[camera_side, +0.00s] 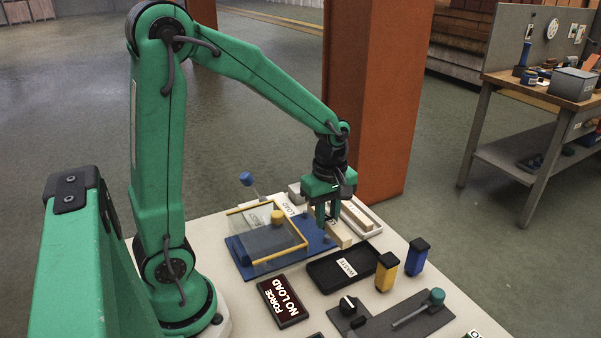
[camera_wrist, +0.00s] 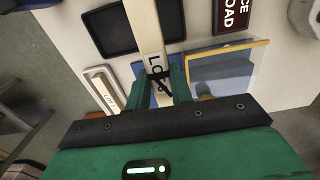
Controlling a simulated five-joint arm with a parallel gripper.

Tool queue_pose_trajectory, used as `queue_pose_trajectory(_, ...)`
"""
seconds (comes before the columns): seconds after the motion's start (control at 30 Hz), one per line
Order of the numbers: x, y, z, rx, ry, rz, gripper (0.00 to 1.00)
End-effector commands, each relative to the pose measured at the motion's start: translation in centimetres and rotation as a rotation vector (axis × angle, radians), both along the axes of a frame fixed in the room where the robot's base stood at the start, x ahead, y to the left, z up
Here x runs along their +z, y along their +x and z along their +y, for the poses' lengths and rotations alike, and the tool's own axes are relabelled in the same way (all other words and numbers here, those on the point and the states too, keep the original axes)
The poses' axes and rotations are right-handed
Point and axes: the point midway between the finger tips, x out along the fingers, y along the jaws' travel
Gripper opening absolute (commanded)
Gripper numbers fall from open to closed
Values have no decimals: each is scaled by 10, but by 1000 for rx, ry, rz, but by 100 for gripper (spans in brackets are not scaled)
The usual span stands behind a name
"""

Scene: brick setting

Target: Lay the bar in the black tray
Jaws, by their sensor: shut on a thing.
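My gripper (camera_side: 328,220) is shut on a cream bar (camera_side: 340,234), over the right end of the blue fixture. In the wrist view my fingers (camera_wrist: 159,88) close around its near end, and the bar (camera_wrist: 146,25) runs away from them with part of a printed label showing. The black tray (camera_side: 322,271) stands on the table just in front of the bar. In the wrist view the bar crosses in front of the tray (camera_wrist: 92,30), covering part of it. The tray's visible floor is empty. The exact height of the bar cannot be told.
A blue fixture (camera_side: 245,265) with a clear yellow-framed cover is left of my gripper. A white tray (camera_side: 374,225) with a pale bar is behind right. A yellow block (camera_side: 386,272) and a blue block (camera_side: 416,258) stand right of the black tray. A sign (camera_side: 283,301) lies in front.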

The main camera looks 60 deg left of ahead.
Motion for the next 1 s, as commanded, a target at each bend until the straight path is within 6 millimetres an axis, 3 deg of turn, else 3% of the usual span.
queue_pose_trajectory(0.63, 1, 2, 0, -19, 0, -1, 0)
queue_pose_trajectory(1.0, 12, 14, -5, -277, 0, -1, 0)
